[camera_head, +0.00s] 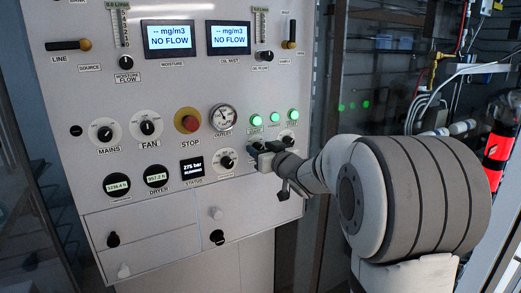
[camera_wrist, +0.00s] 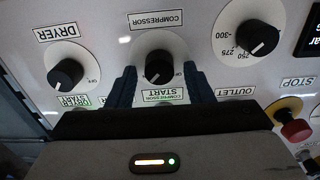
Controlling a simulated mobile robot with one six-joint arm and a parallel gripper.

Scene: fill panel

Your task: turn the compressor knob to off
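The compressor knob (camera_wrist: 158,68) is a black round knob under the COMPRESSOR label, which appears upside down in the wrist view. Its white pointer mark points down and slightly left there. My gripper (camera_wrist: 161,76) is open, with one dark finger on each side of the knob and visible gaps between fingers and knob. The knob's lower edge in that view lies near the START label. In the head view my gripper (camera_head: 262,152) is at the right part of the white panel (camera_head: 140,235) and hides the compressor knob.
The dryer knob (camera_wrist: 66,74) and the 250–300 dial knob (camera_wrist: 257,38) flank the compressor knob closely. A red stop button (camera_wrist: 295,130) is near the gripper's right in the wrist view. Three green lit buttons (camera_head: 274,117) sit above my gripper in the head view.

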